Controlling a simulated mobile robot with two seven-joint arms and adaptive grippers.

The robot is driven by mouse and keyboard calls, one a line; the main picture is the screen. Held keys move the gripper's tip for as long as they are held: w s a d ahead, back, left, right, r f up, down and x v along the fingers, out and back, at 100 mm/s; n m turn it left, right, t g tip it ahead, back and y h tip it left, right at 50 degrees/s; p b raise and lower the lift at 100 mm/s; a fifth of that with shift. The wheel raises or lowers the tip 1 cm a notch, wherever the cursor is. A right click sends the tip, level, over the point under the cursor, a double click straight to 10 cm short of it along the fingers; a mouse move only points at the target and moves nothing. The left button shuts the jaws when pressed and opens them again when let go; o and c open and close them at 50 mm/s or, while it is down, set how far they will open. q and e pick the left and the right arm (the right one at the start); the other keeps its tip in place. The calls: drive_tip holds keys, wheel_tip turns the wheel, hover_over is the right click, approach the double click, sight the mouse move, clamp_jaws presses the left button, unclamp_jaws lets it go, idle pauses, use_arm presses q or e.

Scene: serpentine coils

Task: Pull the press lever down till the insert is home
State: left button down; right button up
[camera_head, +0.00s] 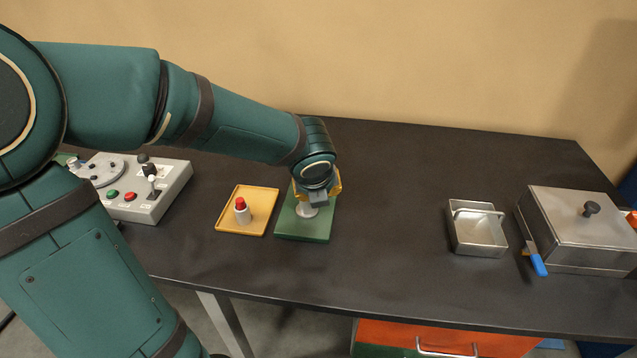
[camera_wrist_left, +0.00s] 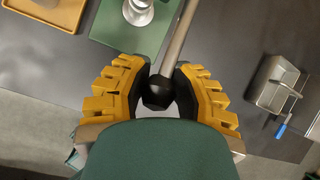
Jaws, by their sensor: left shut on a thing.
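The press stands on a green base plate (camera_head: 302,230), which also shows at the top of the left wrist view (camera_wrist_left: 120,30). A round silver part (camera_wrist_left: 138,10) sits on the plate; whether it is the insert or its seat I cannot tell. The press lever is a grey bar (camera_wrist_left: 178,38) ending in a black knob (camera_wrist_left: 157,92). My left gripper (camera_wrist_left: 157,88) is shut on that knob, its yellow fingers on either side. In the head view the gripper (camera_head: 318,188) is above the plate and hides most of the press. My right gripper is not in view.
A yellow tray (camera_head: 227,222) with a red-and-white piece (camera_head: 241,211) lies left of the press. A grey control box (camera_head: 150,205) is farther left. An open metal tin (camera_head: 480,238), a blue-handled tool (camera_head: 538,264) and a lidded metal box (camera_head: 575,225) stand right. The table between is clear.

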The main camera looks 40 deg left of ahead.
use_arm(q)
drive_tip(key=shift+s+d+f, duration=0.15)
drive_tip(key=shift+s+f, duration=0.05)
drive_tip(key=shift+f, duration=0.6)
drive_tip(key=c, duration=0.7)
unclamp_jaws()
drive_tip(key=shift+s, duration=0.1)
drive_tip(key=shift+r, duration=0.1)
drive_tip(key=shift+s+d+r, duration=0.1)
drive_tip(key=shift+r, duration=0.4)
drive_tip(key=v, duration=1.1)
